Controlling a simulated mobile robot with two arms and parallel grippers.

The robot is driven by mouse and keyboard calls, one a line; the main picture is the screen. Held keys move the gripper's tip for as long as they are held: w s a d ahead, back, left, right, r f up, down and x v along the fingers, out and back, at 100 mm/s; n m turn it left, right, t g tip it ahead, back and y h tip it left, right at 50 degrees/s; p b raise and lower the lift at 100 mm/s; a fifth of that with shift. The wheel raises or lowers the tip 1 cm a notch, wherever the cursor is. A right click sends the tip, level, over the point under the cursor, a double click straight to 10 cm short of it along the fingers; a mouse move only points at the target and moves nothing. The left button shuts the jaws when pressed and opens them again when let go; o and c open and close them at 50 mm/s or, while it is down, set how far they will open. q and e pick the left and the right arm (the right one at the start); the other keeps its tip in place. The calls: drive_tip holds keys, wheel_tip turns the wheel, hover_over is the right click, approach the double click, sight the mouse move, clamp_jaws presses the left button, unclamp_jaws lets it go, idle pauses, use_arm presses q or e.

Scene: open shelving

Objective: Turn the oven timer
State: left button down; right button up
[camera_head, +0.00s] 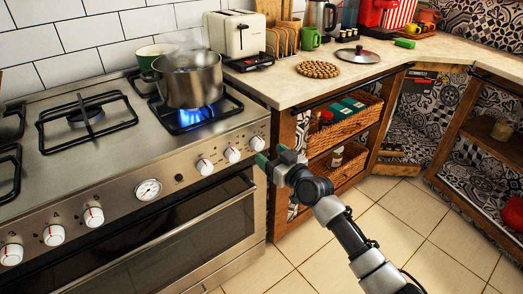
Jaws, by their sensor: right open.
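The oven (120,170) stands at the left with a steel front panel. My right gripper (271,156) has green fingertips and is open and empty. It is in front of the panel's right end, well to the right of the dial. I cannot tell if it touches anything. My left gripper is not in view.
A steel pot (188,80) sits on a burner with a lit blue flame. The oven door handle (165,240) juts out below the panel. A wooden counter with basket shelves (345,130) stands to the right. The tiled floor (430,230) is clear.

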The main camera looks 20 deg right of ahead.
sight(260, 147)
drive_tip(key=x, duration=0.4)
drive_tip(key=shift+w+a+b, duration=0.15)
drive_tip(key=shift+w+b, duration=0.2)
drive_tip(key=shift+b, duration=0.05)
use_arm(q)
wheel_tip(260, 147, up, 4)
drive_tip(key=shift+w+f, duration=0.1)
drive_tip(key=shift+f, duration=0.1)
use_arm(e)
drive_tip(key=c, duration=0.9)
drive_tip(key=o, duration=0.9)
drive_tip(key=shift+s, duration=0.1)
